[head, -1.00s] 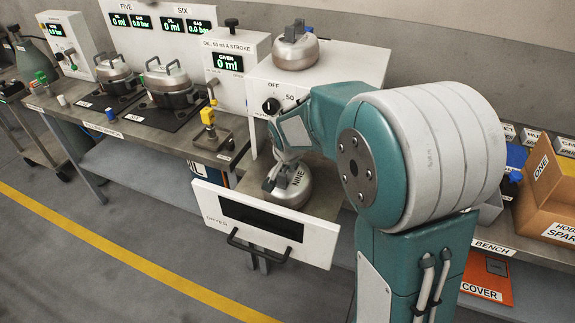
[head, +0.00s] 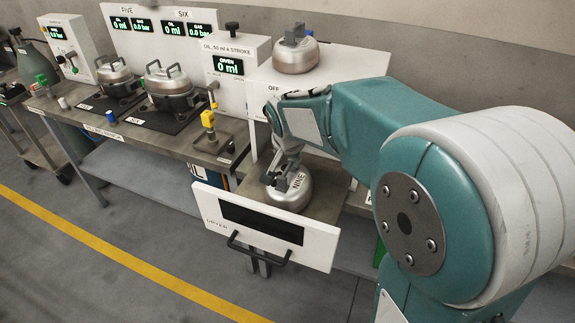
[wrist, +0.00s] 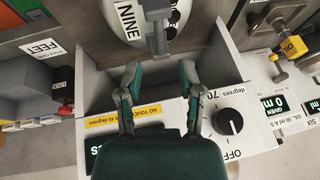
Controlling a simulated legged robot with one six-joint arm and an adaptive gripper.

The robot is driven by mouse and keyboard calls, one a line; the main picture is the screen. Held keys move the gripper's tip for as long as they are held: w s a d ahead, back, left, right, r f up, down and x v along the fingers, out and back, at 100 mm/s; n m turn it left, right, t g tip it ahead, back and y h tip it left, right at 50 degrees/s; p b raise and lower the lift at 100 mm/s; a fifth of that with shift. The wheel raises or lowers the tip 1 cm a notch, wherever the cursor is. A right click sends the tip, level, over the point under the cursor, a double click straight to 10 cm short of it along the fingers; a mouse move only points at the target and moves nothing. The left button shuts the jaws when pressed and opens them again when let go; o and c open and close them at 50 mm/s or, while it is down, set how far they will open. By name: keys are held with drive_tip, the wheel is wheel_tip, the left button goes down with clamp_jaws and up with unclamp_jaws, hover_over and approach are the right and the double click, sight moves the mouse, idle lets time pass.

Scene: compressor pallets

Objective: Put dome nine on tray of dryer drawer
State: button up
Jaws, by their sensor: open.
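Dome nine (head: 289,191) is a silver dome marked NINE with a handle on top. It sits upright on the tray (head: 325,206) of the pulled-out dryer drawer, behind the white drawer front (head: 265,225). In the wrist view the dome (wrist: 128,28) is at the top, with its handle (wrist: 160,38) just beyond the fingertips. My gripper (wrist: 161,72) is open and empty, its two fingers spread apart and clear of the handle. In the head view my gripper (head: 284,160) is just above and behind the dome, and its fingertips are hard to make out.
Another silver dome (head: 296,56) stands on top of the white dryer (head: 345,65). The dryer knob (wrist: 229,121) is close to my fingers in the wrist view. Two lidded pots (head: 170,88) stand left on the bench. A yellow-topped fitting (head: 208,119) is left of the drawer.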

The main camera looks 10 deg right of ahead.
drive_tip(key=s+d+r+n, duration=0.1)
drive_tip(key=s+r+n, duration=0.1)
drive_tip(key=s+r, duration=0.35)
drive_tip(key=s+r+n, duration=0.1)
drive_tip(key=s+r, duration=0.1)
drive_tip(key=s, duration=0.6)
drive_tip(key=s+f+n+y, duration=0.1)
drive_tip(key=s+n, duration=0.3)
drive_tip(key=s, duration=0.7)
drive_tip(key=shift+s+d+f+n+t, duration=0.2)
drive_tip(key=shift+f+n+t, duration=0.1)
drive_tip(key=shift+t, duration=0.1)
